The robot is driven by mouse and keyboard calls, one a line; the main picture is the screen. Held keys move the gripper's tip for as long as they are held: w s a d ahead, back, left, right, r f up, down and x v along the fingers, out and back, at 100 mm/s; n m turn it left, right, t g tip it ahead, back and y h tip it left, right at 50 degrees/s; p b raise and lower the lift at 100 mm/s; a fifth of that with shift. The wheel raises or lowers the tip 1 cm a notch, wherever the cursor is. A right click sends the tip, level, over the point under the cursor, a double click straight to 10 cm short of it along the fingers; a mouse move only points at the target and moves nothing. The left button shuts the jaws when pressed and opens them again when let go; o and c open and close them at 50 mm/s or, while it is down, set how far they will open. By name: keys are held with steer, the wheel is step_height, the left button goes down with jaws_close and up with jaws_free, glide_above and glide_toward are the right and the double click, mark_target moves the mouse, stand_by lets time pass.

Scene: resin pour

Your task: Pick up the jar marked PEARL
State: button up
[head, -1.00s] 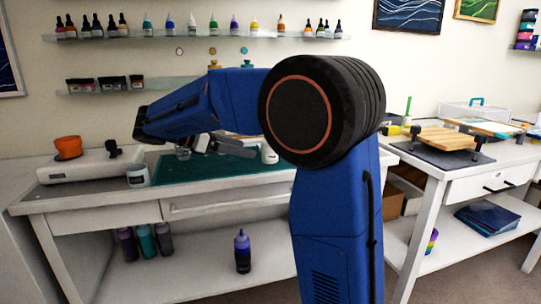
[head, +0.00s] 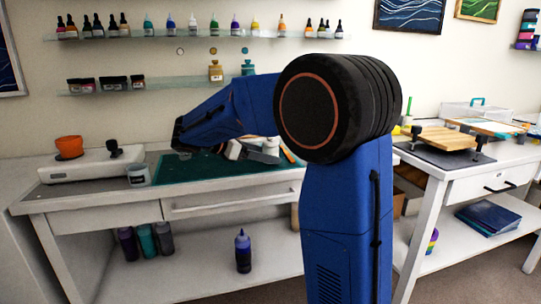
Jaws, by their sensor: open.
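No label reading PEARL is legible from here. A small white jar (head: 271,145) stands on the green mat, partly hidden by my gripper and close to my shoulder joint; it may be the one named.
The green mat (head: 185,172) lies on the white workbench. A wooden board (head: 445,138) is on the right bench.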

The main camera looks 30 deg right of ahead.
steer(key=shift+c, duration=0.6)
steer(key=c, duration=1.3)
